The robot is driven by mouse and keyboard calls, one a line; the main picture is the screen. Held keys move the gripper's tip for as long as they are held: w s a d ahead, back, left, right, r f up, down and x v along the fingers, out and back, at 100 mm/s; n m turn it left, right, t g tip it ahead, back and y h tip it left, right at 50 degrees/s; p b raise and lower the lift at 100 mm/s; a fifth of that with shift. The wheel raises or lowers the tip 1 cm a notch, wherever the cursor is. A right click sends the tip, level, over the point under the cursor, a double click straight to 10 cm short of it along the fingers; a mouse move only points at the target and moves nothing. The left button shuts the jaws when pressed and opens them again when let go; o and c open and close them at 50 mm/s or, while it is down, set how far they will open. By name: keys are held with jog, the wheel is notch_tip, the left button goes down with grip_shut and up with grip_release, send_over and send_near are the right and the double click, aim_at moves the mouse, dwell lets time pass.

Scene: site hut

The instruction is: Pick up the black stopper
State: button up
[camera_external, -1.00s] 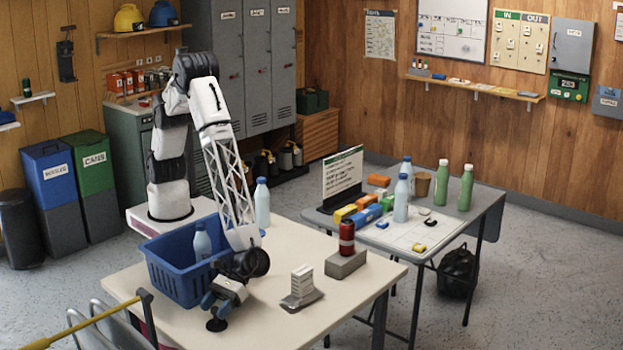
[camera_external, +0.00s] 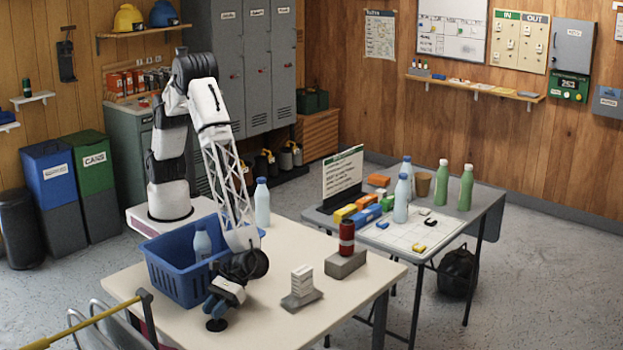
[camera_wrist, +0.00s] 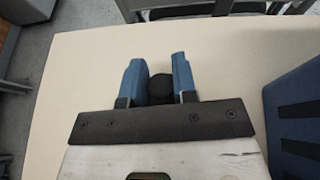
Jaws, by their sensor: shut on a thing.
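The black stopper (camera_external: 216,325) is a small dark round piece at the near left part of the cream table, right at my fingertips. My gripper (camera_external: 214,309) reaches down to it with blue fingers. In the wrist view the stopper (camera_wrist: 159,87) sits between the two blue fingers of my gripper (camera_wrist: 159,80), which are shut on it. The stopper is low, at or just above the tabletop; I cannot tell whether it touches the table.
A blue basket (camera_external: 180,278) with a light blue bottle (camera_external: 202,244) in it stands close behind my gripper. A grey block with a white stack (camera_external: 301,284) and a red can on a grey block (camera_external: 345,264) stand to the right. The cream table (camera_external: 265,330) is clear near its front edge.

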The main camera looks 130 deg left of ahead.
grip_shut()
jog(key=shift+r, duration=5)
